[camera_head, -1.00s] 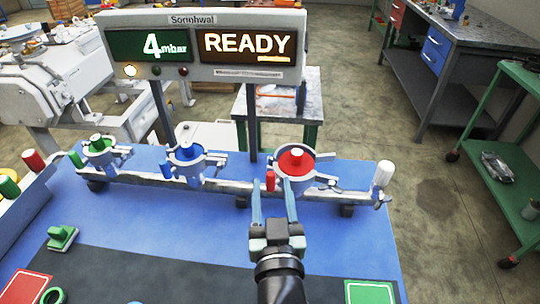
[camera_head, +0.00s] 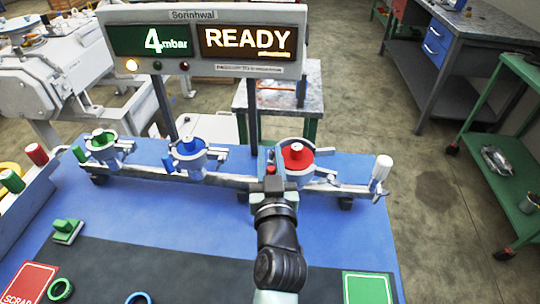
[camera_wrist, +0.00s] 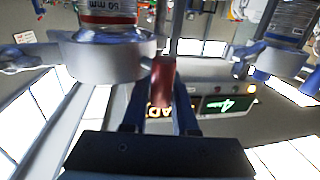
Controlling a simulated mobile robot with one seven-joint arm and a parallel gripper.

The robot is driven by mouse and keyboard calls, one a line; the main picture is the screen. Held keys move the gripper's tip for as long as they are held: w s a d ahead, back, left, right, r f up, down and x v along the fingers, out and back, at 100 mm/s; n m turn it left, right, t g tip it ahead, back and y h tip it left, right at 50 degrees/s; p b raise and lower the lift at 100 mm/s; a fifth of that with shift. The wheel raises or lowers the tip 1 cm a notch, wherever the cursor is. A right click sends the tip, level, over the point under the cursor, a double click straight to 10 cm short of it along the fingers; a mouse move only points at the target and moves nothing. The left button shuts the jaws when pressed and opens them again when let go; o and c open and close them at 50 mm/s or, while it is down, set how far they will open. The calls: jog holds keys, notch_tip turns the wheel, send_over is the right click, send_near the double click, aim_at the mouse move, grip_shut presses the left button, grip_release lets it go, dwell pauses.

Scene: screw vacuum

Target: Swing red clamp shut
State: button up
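The red clamp (camera_head: 297,155) is the rightmost clamp on the rail, a metal ring with a red top at its centre. Its red handle (camera_wrist: 163,82) stands between the two blue fingers of my gripper (camera_wrist: 163,100) in the wrist view. Little or no gap shows beside the handle, and I cannot tell whether the fingers press on it. In the head view my gripper (camera_head: 271,168) is at the left side of the red clamp, and its own body mostly hides the handle. In the wrist view the clamp ring (camera_wrist: 100,58) is at the upper left.
A blue clamp (camera_head: 190,150) and a green clamp (camera_head: 103,145) sit farther left on the rail. A white-topped handle (camera_head: 382,168) stands at the rail's right end. The display (camera_head: 205,42) behind reads 4 mbar and READY. The blue tabletop (camera_head: 150,220) before the rail is mostly clear.

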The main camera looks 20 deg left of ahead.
grip_shut()
dwell(1.1)
